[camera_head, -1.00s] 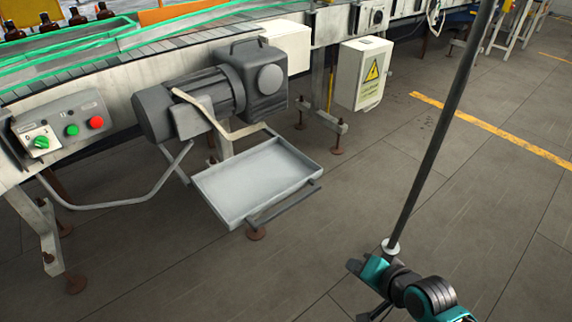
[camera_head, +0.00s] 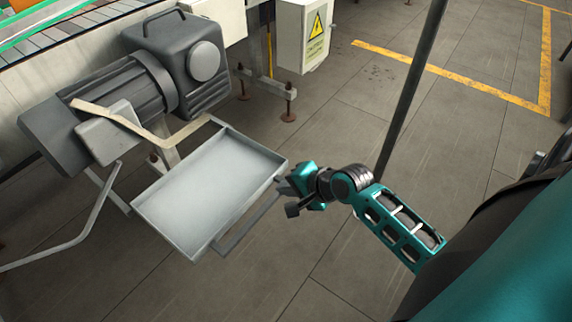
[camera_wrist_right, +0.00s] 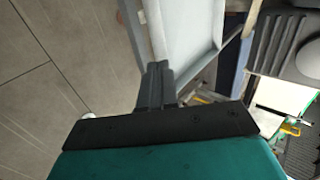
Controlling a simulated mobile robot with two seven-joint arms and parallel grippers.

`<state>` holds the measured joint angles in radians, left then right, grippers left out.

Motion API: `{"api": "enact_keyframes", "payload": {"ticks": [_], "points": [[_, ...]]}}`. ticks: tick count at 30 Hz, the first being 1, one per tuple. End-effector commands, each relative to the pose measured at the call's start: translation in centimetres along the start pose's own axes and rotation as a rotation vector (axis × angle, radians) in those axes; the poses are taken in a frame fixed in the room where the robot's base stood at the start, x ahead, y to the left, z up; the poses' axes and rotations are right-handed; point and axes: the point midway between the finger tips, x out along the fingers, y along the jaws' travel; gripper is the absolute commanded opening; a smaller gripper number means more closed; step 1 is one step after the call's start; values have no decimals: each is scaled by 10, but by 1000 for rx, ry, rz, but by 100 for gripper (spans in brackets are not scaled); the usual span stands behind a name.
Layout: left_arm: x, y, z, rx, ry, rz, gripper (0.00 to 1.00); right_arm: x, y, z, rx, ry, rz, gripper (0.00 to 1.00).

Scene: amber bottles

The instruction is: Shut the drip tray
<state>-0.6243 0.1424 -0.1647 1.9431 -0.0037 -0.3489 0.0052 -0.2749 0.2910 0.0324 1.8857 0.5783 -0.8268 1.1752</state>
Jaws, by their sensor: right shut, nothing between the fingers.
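The drip tray (camera_head: 205,185) is a shallow grey rectangular pan, pulled out below the motor, with a dark bar handle (camera_head: 248,222) along its front edge. My right gripper (camera_head: 284,186) is shut and empty, at the tray's front right corner near the handle's far end. In the right wrist view the shut fingers (camera_wrist_right: 155,85) point at the tray's edge (camera_wrist_right: 157,30), with the handle bar (camera_wrist_right: 130,25) just left of it. I cannot tell whether the fingers touch the tray. My left gripper is not in view.
The grey motor and gearbox (camera_head: 185,65) hang over the tray's back left, with a tan belt (camera_head: 130,122) before them. A white warning box (camera_head: 304,35) is behind. A dark pole (camera_head: 408,95) rises by my right arm. Floor in front of the tray is clear.

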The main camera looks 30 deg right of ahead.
Motion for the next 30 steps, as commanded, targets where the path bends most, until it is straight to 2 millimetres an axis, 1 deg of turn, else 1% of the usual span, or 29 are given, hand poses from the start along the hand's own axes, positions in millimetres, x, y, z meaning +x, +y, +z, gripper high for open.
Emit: {"api": "enact_keyframes", "payload": {"ticks": [1,6,9,12,16,26,30], "points": [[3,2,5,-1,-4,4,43,13,2,-1,0,1,-1,0],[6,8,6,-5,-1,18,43,43,1,0,-1,1,-2,0],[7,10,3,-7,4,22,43,56,1,0,-1,1,-1,0],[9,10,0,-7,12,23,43,64,1,-1,-2,3,-1,0],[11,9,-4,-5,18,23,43,68,0,0,-3,2,0,0],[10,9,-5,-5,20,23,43,68,0,0,-3,2,0,0],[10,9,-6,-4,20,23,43,74,-8,0,-2,1,-3,0]]}}
